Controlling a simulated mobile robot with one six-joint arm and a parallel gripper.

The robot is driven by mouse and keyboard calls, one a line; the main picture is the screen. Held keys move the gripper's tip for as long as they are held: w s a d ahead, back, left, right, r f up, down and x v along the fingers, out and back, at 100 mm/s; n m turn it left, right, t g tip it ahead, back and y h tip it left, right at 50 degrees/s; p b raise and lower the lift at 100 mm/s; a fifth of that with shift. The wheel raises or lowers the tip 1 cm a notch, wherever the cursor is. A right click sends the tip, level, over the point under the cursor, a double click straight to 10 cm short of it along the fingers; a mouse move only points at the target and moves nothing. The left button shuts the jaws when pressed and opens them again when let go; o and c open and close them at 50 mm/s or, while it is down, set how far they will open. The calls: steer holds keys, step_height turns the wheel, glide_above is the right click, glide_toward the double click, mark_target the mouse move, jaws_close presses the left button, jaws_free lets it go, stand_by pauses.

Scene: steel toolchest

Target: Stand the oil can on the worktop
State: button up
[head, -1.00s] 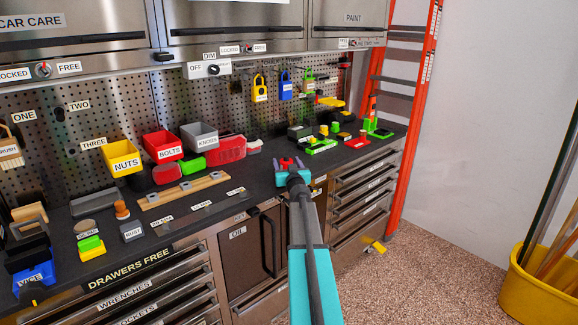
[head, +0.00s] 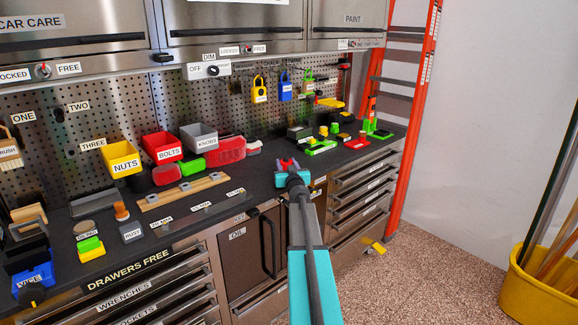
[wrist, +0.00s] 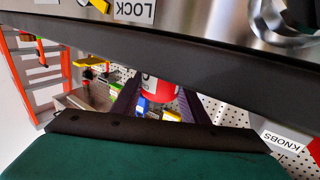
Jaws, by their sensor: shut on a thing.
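A red can with a white label (wrist: 160,86), which I take for the oil can, is between the purple fingers of my gripper (wrist: 160,100) in the wrist view. Its far end is cut off from sight by a dark bar. In the head view my gripper (head: 288,163) is above or over the right-middle part of the dark worktop (head: 255,178). Only a bit of red shows between its fingers there, so I cannot tell the can's tilt or whether it touches the worktop.
A wooden rail (head: 182,191) and bins stand left of my gripper. Green and red tools (head: 322,146) lie to its right. The cabinet marked OIL (head: 237,234) is shut below. An orange ladder (head: 408,120) stands at the right end.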

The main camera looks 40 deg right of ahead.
mark_target(286, 158)
steer(key=shift+r, duration=0.2)
steer(key=shift+r+p, duration=0.4)
steer(key=shift+r, duration=1.25)
steer(key=s+d+r+b+v, duration=0.1)
steer(key=d+b+v, duration=0.1)
steer(key=v, duration=1.3)
steer(key=shift+s+a+r+b, duration=0.15)
steer(key=shift+s+a+b, duration=0.1)
steer(key=shift+s+b, duration=0.4)
steer(key=shift+w, duration=0.15)
